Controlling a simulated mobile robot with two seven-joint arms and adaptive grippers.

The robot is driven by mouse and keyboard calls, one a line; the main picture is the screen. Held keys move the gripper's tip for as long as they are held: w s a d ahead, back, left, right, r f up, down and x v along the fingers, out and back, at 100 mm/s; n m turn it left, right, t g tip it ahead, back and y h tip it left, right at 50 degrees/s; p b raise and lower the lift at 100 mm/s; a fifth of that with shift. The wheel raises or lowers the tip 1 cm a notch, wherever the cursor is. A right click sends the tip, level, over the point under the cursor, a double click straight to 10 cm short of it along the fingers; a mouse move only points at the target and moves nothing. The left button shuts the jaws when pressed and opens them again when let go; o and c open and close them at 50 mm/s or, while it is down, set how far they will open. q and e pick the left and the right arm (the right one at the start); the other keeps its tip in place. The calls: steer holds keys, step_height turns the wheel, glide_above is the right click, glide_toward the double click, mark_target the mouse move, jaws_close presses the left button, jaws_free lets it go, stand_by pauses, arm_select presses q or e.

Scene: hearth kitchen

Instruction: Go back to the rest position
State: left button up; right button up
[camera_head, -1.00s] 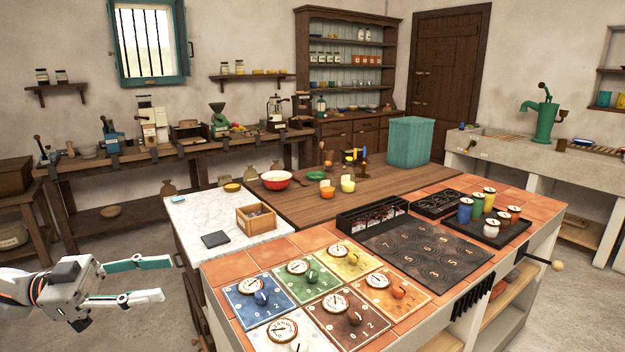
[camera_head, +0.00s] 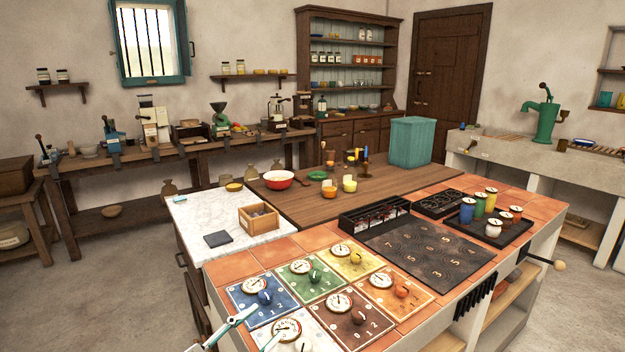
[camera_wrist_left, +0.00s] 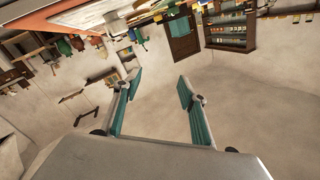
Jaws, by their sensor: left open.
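My left gripper (camera_head: 262,326) shows at the bottom edge of the head view, with only its pale and teal fingers in the frame. The fingers are apart and overlap the lower-left dial panels of the tiled counter (camera_head: 222,268) in the picture; I cannot tell the gap between them. In the left wrist view, the two teal fingers (camera_wrist_left: 160,88) are spread with nothing between them. The wrist picture shows the room upside down. The rest of my left arm is hidden below the head view's edge. My right gripper is in neither view.
The counter holds coloured dial panels (camera_head: 312,279), a dark numbered plate (camera_head: 420,252) and a tray of spools (camera_head: 487,232). A marble slab (camera_head: 190,215) bears a wooden box (camera_head: 258,222). Bare floor (camera_head: 120,290) lies left of the counter.

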arm_select(q)
steer(key=s+a+f+n+g+y, duration=0.35)
steer(key=s+a+f+y, duration=0.5)
steer(key=s+a, duration=0.4)
steer(key=s+a+f+n+g+y, duration=0.3)
steer(key=s+a+f+g+y, duration=0.3)
steer(key=s+a+f, duration=0.6)
steer(key=w+d+f+n+t+h+p, duration=0.1)
steer(key=w+d+f+n+t+h, duration=0.1)
steer(key=d+f+t+h, duration=0.3)
steer(key=d+f+h, duration=0.1)
steer(key=d+f, duration=0.3)
steer(key=d, duration=0.6)
steer(key=shift+w+f+n, duration=0.15)
steer(key=shift+w+n, duration=0.1)
steer(key=shift+n, duration=0.1)
steer(key=shift+h, duration=0.25)
